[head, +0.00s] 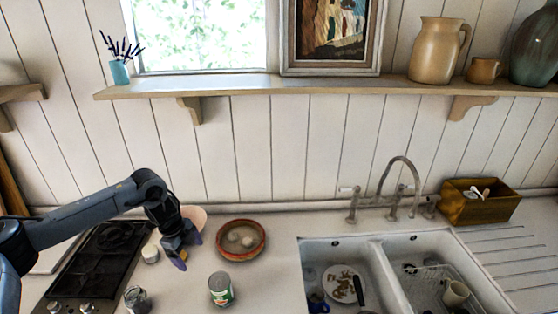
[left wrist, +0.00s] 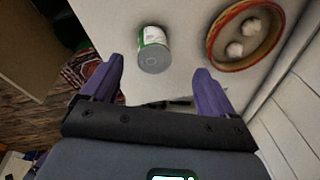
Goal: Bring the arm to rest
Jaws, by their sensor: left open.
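My left arm (head: 90,217) comes in from the left in the head view, over the stove. My left gripper (head: 181,251) points down above the counter, between the stove and the red-rimmed bowl. In the left wrist view its two purple fingers (left wrist: 162,90) are spread apart with nothing held between them. A can with a green and white label (left wrist: 154,50) stands beyond the fingertips in that view, apart from them. The can also shows in the head view (head: 221,289), to the right of and nearer than the gripper. My right gripper is in neither view.
The red-rimmed bowl (head: 241,240) holds pale round things. A pink bowl (head: 194,217) is partly behind the gripper. A small white jar (head: 150,253) and a glass jar (head: 137,299) stand near the stove (head: 98,262). The sink (head: 390,240) is right; a shelf (head: 330,87) runs above.

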